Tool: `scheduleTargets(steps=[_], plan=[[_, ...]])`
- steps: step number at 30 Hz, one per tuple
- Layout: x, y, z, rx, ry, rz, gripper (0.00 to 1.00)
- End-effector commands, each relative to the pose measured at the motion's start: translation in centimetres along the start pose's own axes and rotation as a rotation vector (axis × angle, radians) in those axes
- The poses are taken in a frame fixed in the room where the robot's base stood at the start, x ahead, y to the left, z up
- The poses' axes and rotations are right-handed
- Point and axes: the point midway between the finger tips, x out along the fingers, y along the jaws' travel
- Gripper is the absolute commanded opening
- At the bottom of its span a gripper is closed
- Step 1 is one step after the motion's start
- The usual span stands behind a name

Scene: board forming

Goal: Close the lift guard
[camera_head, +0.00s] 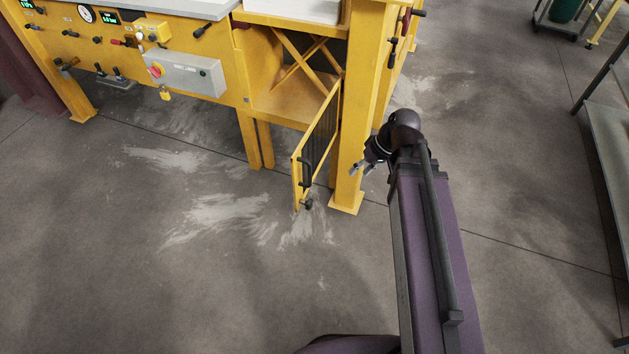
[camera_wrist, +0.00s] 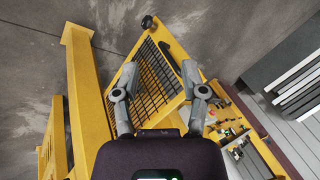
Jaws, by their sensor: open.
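The lift guard (camera_head: 317,140) is a yellow-framed panel with dark mesh. It stands swung open, out from the yellow machine's lift bay. It carries a black handle (camera_head: 305,171) and a dark knob (camera_head: 307,203) at its lower free corner. In the wrist view the guard (camera_wrist: 148,113) lies beyond my fingers, with the handle (camera_wrist: 169,56) past and between the fingertips. My gripper (camera_head: 363,168) is open and empty, right of the guard and the yellow post, apparently apart from both. Its spread fingers show in the wrist view (camera_wrist: 160,72).
The yellow post (camera_head: 363,110) stands beside the guard, between it and my arm in the head view. Crossed lift bars (camera_head: 303,55) show inside the bay. A grey control box (camera_head: 186,73) is at upper left. The floor in front is clear.

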Motion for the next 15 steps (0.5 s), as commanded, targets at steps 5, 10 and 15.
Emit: scheduleTargets(steps=[5, 10, 15], plan=[[3.6, 0.9, -0.8, -0.115, 0.068, -0.113, 0.55], [5.8, 1.4, -1.6, -0.228, 0.148, -0.212, 0.55], [7.7, 1.9, -2.5, -0.342, 0.243, -0.300, 0.55]])
